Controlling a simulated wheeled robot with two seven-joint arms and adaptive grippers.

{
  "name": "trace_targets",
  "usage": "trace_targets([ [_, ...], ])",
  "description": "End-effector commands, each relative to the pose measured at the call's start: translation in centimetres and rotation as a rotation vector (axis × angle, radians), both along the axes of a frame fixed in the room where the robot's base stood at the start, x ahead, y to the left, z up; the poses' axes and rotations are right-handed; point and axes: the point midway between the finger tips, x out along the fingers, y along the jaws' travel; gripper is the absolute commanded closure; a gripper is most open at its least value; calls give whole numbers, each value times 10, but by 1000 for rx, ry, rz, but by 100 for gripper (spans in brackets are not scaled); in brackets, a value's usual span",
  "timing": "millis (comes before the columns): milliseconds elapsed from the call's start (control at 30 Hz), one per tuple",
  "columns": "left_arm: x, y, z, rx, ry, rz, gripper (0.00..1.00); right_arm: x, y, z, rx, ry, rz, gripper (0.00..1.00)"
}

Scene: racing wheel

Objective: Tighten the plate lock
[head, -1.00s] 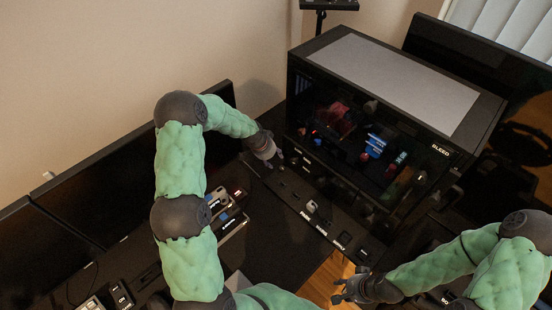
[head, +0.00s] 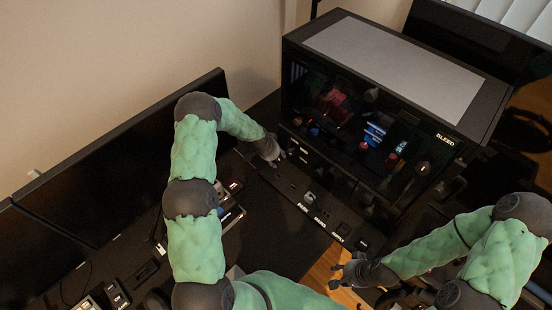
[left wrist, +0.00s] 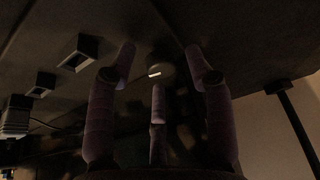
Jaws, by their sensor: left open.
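In the left wrist view a small round knob (left wrist: 163,70) with a white mark sits on a dark panel (left wrist: 225,30); it may be the plate lock, but I cannot be sure. The three fingers of my left gripper (left wrist: 160,82) are spread open around it, with no clear contact visible. In the head view my left gripper (head: 277,157) is at the far end of the dark switch panel (head: 293,188), beside the computer case; the knob is not distinguishable there. My right gripper (head: 338,274) is at the lower right, its fingers apart and empty.
A large black computer case (head: 390,75) with a glass side stands behind the switch panel. Black monitors (head: 130,160) line the left. Square switches (left wrist: 78,53) sit left of the knob in the left wrist view. A dark post (left wrist: 295,120) stands at right there.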

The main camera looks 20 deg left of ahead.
Motion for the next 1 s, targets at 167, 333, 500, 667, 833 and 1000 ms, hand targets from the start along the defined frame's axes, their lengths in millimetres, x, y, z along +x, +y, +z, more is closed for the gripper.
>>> trace_targets([
  [167,1,0,-3,0,0,0,48,0,0,0,0,0,0,60],
  [333,1,-1,-2,0,0,0,50,0,0,0,0,0,0,60],
  [500,0,0,-3,0,1,1,98,0,0,0,0,0,0,60],
  [667,0,0,-3,0,2,1,100,0,0,0,0,0,0,60],
  [833,-1,2,-4,1,7,-26,100,0,0,-1,0,0,0,60],
  [1000,-1,3,-5,1,9,-82,100,0,0,-3,0,0,0,60],
])
